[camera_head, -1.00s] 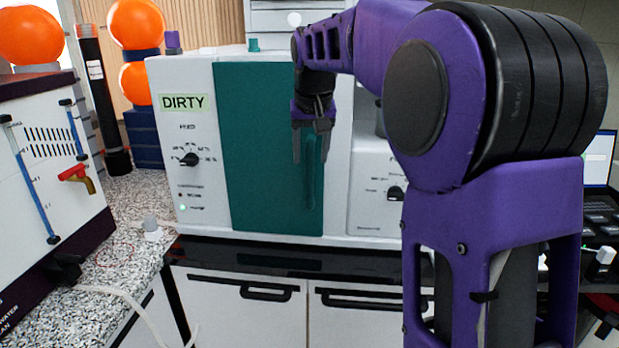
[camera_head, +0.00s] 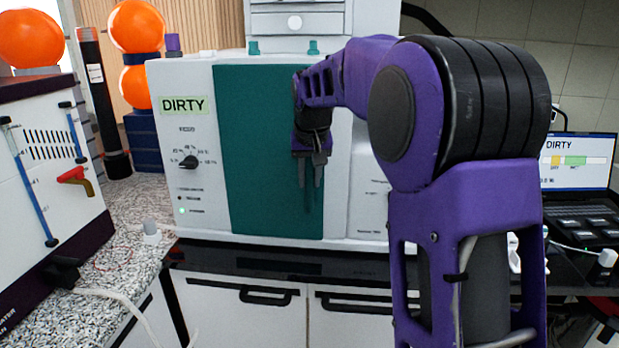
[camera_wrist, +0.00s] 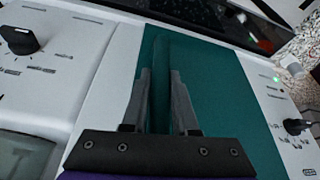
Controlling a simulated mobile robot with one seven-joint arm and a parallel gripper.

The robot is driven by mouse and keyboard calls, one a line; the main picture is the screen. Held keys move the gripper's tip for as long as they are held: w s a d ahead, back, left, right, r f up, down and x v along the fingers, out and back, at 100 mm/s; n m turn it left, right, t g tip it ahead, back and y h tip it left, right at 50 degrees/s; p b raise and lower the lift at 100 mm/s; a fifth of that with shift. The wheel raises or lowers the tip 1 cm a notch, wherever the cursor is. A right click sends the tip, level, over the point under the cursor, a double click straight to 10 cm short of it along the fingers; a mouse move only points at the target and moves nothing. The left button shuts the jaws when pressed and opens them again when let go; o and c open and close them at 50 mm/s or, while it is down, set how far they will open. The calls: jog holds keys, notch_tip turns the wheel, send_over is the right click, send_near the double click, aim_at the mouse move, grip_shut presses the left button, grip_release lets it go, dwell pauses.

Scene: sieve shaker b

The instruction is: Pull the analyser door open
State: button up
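The analyser (camera_head: 180,130) is a white cabinet with a "DIRTY" label, and its teal door (camera_head: 255,150) is closed flush with the front. The door's vertical teal handle (camera_head: 307,203) is near its right edge, mostly hidden behind my gripper (camera_head: 310,182). In the wrist view the handle (camera_wrist: 161,55) runs between the two grey fingers of my gripper (camera_wrist: 161,78), in front of the door (camera_wrist: 215,85). The fingers are close together, one on each side of the handle, and look shut on it.
A white instrument (camera_head: 40,150) with a red tap stands on the speckled counter (camera_head: 125,225) at left. Orange spheres (camera_head: 137,25) are behind it. A laptop (camera_head: 580,165) showing "DIRTY" is at right. White cupboards (camera_head: 240,305) lie below the black bench edge.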

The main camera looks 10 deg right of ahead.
grip_shut()
dwell(1.0)
